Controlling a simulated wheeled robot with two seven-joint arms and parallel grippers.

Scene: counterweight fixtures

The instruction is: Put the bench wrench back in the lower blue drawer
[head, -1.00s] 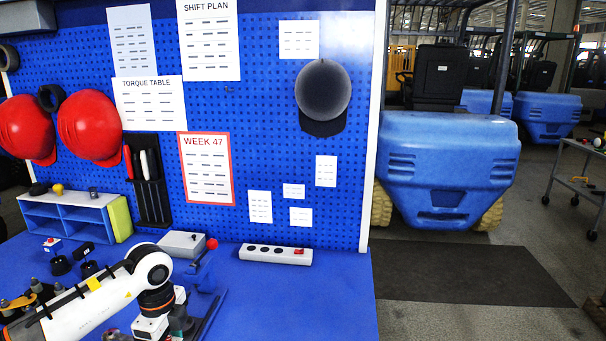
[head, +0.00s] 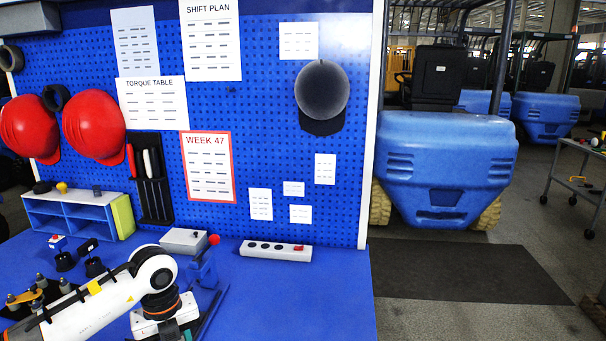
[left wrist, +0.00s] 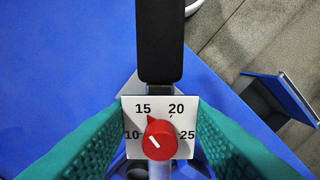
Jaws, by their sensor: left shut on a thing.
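The bench wrench shows in the left wrist view as a black handle (left wrist: 160,40) with a white scale plate (left wrist: 133,113) and a red knob (left wrist: 158,140). My left gripper (left wrist: 161,128) has its teal fingers on either side of the plate and is shut on the wrench. The finger contact itself is partly hidden behind the plate. In the head view my left arm reaches in from the left, and its gripper runs off the bottom edge. The wrench cannot be made out there. No lower blue drawer can be clearly identified. My right gripper is not in view.
The blue bench top (head: 300,300) is clear at the right. A blue vise (head: 203,272) with a red ball, a grey box (head: 184,238) and a power strip (head: 275,250) stand near the pegboard. A blue panel (left wrist: 284,95) stands over the grey floor in the left wrist view.

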